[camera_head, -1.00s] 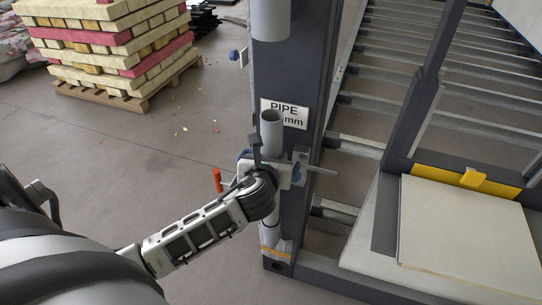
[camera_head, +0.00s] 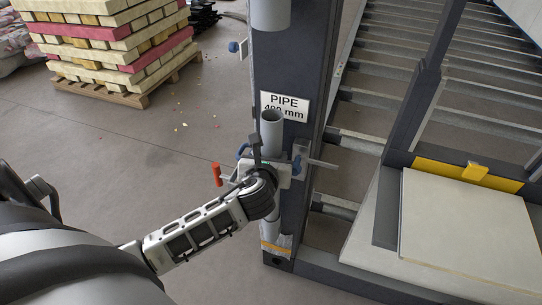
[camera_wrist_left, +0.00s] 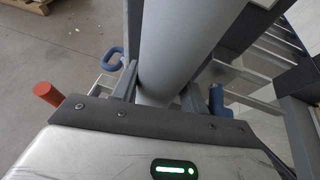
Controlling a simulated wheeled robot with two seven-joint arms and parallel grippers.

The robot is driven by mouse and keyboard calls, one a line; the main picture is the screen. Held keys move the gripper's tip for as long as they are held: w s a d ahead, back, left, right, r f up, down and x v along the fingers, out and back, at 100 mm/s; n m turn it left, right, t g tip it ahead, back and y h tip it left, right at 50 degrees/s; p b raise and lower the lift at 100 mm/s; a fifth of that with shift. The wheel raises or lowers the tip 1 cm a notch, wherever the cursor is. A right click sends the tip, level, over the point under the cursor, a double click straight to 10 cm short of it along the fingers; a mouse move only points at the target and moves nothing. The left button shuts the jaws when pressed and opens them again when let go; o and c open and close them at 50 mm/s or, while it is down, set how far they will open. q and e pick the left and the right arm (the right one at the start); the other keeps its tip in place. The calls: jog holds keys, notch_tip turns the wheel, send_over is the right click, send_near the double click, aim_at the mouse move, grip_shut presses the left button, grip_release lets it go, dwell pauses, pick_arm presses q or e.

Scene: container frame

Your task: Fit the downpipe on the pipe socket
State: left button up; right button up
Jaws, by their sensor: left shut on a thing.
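The downpipe (camera_head: 271,124) is a grey, roughly upright tube with an open top, in front of the dark column. My left gripper (camera_head: 266,166) is shut on it below its top; the pipe also fills the middle of the left wrist view (camera_wrist_left: 182,45). Below the gripper, grey pipe runs down to a pale foot with an orange band (camera_head: 275,246), probably the pipe socket. My wrist hides part of the pipe, and I cannot tell whether the pipe and socket touch. My right gripper is not in view.
A fixed pipe end (camera_head: 270,14) hangs above the downpipe. The dark column (camera_head: 300,70) carries a PIPE label (camera_head: 286,104). A clamp with a red handle (camera_head: 217,174) stands beside my gripper.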

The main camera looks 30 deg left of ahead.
pick_arm(q)
jog(key=shift+f, duration=0.55)
jog(key=shift+f+b, duration=0.6)
jog(key=shift+f, duration=0.4)
jog(key=o, duration=1.2)
jog(key=shift+d, duration=0.1)
